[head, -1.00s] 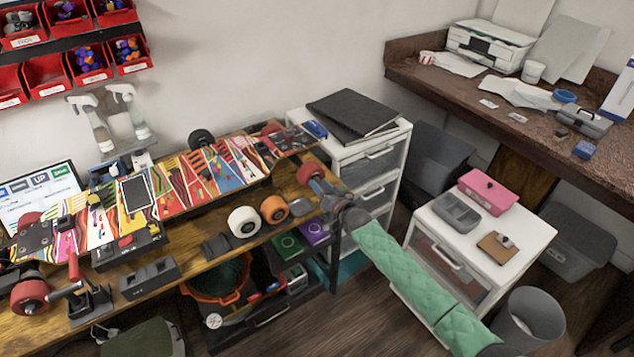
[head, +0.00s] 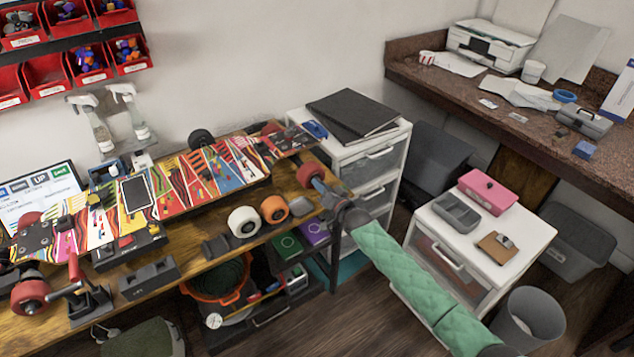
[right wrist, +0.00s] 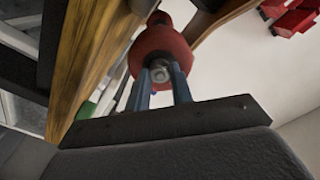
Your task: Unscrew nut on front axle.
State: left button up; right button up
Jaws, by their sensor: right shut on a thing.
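The skateboard (head: 187,186) with bright patterned graphics lies across the wooden workbench. A red wheel (head: 309,173) sits at its right end, on the axle there. In the right wrist view the red wheel (right wrist: 158,50) is close ahead, with a silver nut (right wrist: 160,74) at its centre on the axle end. My right gripper (right wrist: 161,84) reaches to the wheel's outer face, its two blue fingers on either side of the nut and shut on it. In the head view my right gripper (head: 328,190) is at the bench's right end. My left gripper is not in view.
A white wheel (head: 243,221) and an orange wheel (head: 274,209) stand on the bench front. A white drawer unit (head: 362,165) stands behind my right arm. A second drawer unit (head: 470,250) with a pink box (head: 488,190) is to the right.

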jog(key=n, duration=0.4)
jog(key=shift+n, duration=0.9)
jog(key=shift+n, duration=1)
jog(key=n, duration=0.3)
jog(key=shift+n, duration=0.3)
